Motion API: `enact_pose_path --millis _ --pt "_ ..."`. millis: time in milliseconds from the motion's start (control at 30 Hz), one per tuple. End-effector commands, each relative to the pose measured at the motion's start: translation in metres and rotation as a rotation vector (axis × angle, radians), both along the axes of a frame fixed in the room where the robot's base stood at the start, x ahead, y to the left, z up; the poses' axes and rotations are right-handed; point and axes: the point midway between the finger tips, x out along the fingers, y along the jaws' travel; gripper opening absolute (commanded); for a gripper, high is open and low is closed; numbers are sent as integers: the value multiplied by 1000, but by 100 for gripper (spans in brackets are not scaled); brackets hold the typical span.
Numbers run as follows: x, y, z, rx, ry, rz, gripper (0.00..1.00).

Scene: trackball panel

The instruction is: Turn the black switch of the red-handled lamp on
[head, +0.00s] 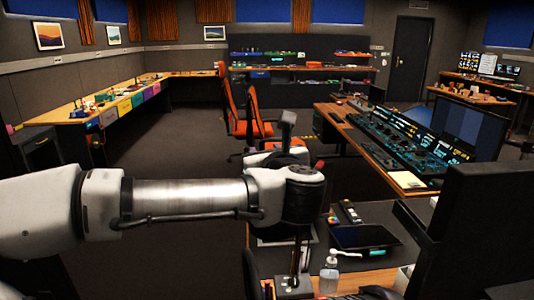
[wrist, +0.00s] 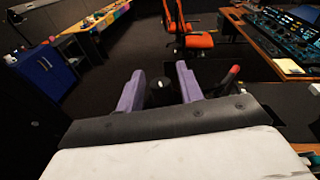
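In the wrist view my gripper (wrist: 160,72) has two purple fingers standing apart, with nothing clamped between them. A round black knob (wrist: 159,93), which looks like the lamp's switch, shows between the fingers, nearer the left one. I cannot tell its depth or whether it touches. A red tip on a dark rod, likely the lamp's red handle (wrist: 234,71), is just right of the right finger. In the head view a red bit (head: 319,164) shows just beyond my wrist. A dark lamp-like stem and base (head: 293,287) stand below; my arm hides the upper part.
Orange chairs (head: 262,127) stand beyond my gripper. The near desk holds a dark tablet (head: 365,236) and a pump bottle (head: 329,272). A control console (head: 405,145) is at the right, and a black monitor (head: 480,230) is at the near right. Floor is clear at left.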

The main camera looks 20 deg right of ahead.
Motion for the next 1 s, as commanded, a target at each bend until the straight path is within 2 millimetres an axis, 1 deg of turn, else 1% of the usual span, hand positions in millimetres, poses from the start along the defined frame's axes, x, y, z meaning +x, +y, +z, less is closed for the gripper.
enact_pose_path --millis 300,367,433,567,800,900,1000 --pt "-1 0 -1 1 2 -1 41" --pt "-4 0 -1 1 2 -1 41" --pt "-11 1 -1 0 2 -1 41" --pt "-33 5 1 2 0 -2 41" --pt "-87 13 9 1 -2 -3 41" --pt "-105 16 12 0 -1 -2 41" --pt "-120 18 15 0 0 -2 41"
